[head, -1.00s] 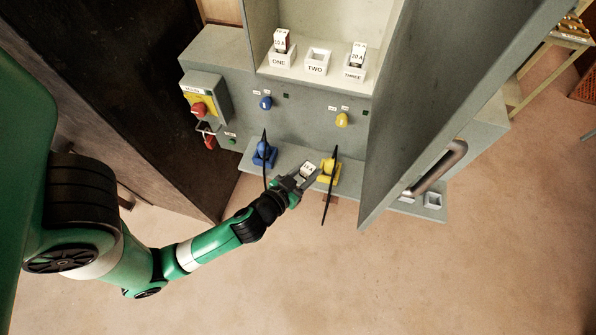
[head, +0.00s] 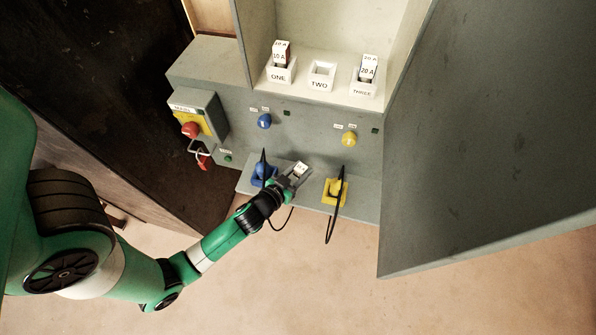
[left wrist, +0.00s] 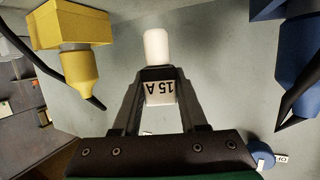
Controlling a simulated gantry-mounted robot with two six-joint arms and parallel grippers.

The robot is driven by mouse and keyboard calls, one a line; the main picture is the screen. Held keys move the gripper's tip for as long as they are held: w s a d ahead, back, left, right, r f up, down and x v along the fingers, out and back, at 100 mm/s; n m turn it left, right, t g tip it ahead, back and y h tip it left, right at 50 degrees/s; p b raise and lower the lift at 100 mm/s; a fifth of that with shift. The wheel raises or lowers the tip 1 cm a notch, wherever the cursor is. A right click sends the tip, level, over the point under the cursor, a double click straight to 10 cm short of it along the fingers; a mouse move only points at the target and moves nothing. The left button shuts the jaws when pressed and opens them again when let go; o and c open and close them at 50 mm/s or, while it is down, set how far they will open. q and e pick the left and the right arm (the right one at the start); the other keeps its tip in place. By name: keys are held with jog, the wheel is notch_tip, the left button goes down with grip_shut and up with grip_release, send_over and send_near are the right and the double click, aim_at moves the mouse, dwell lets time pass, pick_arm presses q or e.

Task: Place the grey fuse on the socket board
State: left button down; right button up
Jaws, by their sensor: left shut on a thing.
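My left gripper (head: 297,174) is shut on a pale grey-white fuse (head: 301,168), held in front of the cabinet's lower ledge near the blue plug. In the left wrist view the fuse (left wrist: 160,95) is marked 15 A and sits between the fingertips, its rounded end pointing away. The socket board (head: 300,86) stands above, inside the cabinet. Socket TWO (head: 319,84) looks empty. Socket THREE (head: 362,91) holds a fuse marked 20 A. My right gripper is not in view.
A blue plug (head: 262,172) and a yellow plug (head: 337,190), each with a black cable, are on the ledge. Blue (head: 264,121) and yellow knobs (head: 349,139) are on the panel. The open grey door (head: 480,150) fills the right side. A red switch (head: 190,129) is at left.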

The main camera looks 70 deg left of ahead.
aim_at(300, 176)
pick_arm(q)
jog(key=f+b, duration=0.1)
jog(key=f, duration=0.1)
jog(key=a+f+b, duration=0.1)
jog(key=f+b, duration=0.1)
jog(key=shift+d+f, duration=0.1)
jog(key=shift+d, duration=0.2)
jog(key=shift+a+f, duration=0.1)
jog(key=shift+c, duration=2.2)
grip_release()
